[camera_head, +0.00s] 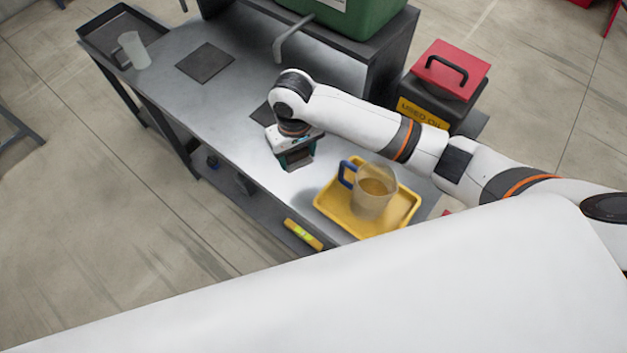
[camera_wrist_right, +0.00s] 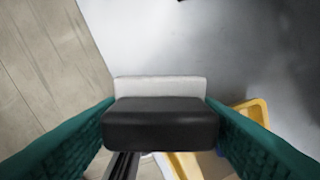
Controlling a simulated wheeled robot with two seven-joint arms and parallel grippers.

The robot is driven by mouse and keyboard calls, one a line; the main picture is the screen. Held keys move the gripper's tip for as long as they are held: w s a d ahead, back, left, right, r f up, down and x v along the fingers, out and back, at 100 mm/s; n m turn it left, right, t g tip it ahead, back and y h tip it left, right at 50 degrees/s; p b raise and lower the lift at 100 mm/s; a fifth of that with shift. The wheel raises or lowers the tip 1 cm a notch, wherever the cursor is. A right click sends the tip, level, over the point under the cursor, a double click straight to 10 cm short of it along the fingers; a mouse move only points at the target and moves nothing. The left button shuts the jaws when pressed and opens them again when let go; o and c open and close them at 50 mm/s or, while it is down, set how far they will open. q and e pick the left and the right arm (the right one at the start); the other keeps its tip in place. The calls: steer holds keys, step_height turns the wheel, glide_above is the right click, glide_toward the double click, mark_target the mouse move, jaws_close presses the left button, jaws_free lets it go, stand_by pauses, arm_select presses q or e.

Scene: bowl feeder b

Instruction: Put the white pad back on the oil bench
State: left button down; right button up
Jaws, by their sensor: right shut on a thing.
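The white pad (camera_wrist_right: 160,86) shows in the right wrist view as a pale slab with a thick black block (camera_wrist_right: 160,125) against it. It sits between the teal fingers of my right gripper (camera_wrist_right: 160,108), which is shut on it. In the head view my right gripper (camera_head: 297,160) is over the front part of the grey oil bench (camera_head: 225,105), left of the yellow tray. The pad is mostly hidden there by the gripper. I cannot tell whether the pad touches the bench top. My left gripper is not in view.
A yellow tray (camera_head: 336,213) holds a clear jug (camera_head: 374,190) of amber liquid with a blue handle. A dark mat (camera_head: 205,62), an empty jug (camera_head: 134,50) in a dark tray (camera_head: 92,29), and a red-lidded bin (camera_head: 450,68) stand around. Bare bench lies left of my gripper.

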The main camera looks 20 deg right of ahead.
glide_above(298, 180)
step_height(298, 180, down, 6)
steer(key=shift+a+r+p, duration=0.15)
steer(key=shift+r+p, duration=0.1)
steer(key=shift+p, duration=0.1)
step_height(298, 180, down, 3)
steer(key=shift+s+f, duration=0.1)
steer(key=shift+f, duration=0.45)
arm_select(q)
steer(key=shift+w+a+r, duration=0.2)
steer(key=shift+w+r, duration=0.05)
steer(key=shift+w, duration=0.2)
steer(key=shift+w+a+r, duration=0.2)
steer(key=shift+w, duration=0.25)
arm_select(e)
steer(key=o, duration=0.8)
steer(key=shift+f, duration=0.1)
steer(key=shift+c, duration=0.2)
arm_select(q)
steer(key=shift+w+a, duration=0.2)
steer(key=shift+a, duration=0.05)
arm_select(e)
steer(key=shift+o, duration=0.6)
